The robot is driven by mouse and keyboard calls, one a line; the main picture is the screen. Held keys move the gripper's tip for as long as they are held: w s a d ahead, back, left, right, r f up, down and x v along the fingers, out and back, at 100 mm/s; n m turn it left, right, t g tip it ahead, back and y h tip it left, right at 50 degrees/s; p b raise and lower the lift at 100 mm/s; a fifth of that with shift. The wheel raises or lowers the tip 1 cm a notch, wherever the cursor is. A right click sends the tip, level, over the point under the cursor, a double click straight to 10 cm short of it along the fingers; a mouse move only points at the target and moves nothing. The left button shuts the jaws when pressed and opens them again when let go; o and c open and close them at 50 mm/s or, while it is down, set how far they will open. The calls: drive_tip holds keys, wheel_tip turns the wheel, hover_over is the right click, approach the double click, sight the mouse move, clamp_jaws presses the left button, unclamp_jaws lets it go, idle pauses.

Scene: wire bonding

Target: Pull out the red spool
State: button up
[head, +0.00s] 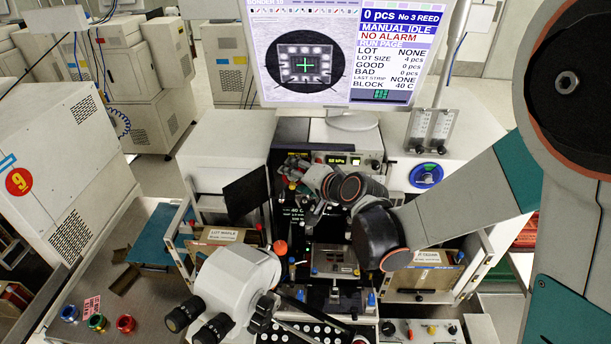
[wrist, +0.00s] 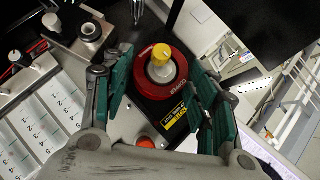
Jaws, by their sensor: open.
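The red spool (wrist: 177,88) shows in the wrist view, a round red reel with a pale centre and a yellow cap on top. It sits on a dark mount with a yellow label. My gripper (wrist: 163,72) is open, with its green-padded fingers on either side of the spool. I cannot tell whether the pads touch it. In the head view my gripper (head: 298,172) is at the bonder's upper left, and the spool cannot be made out clearly there.
An orange knob (wrist: 146,143) is close below the spool in the wrist view. A dark panel (head: 245,193) stands left of my gripper in the head view. A monitor (head: 345,50) hangs behind. Small blue, green and red reels (head: 125,323) lie on the left bench.

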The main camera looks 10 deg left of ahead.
drive_tip(key=shift+w+a+f, duration=0.1)
drive_tip(key=shift+w+a, duration=0.05)
drive_tip(key=c, duration=0.7)
drive_tip(key=s+b, duration=0.1)
drive_tip(key=s, duration=0.5)
drive_tip(key=shift+s+d, duration=0.2)
drive_tip(key=shift+s, duration=0.05)
idle(0.9)
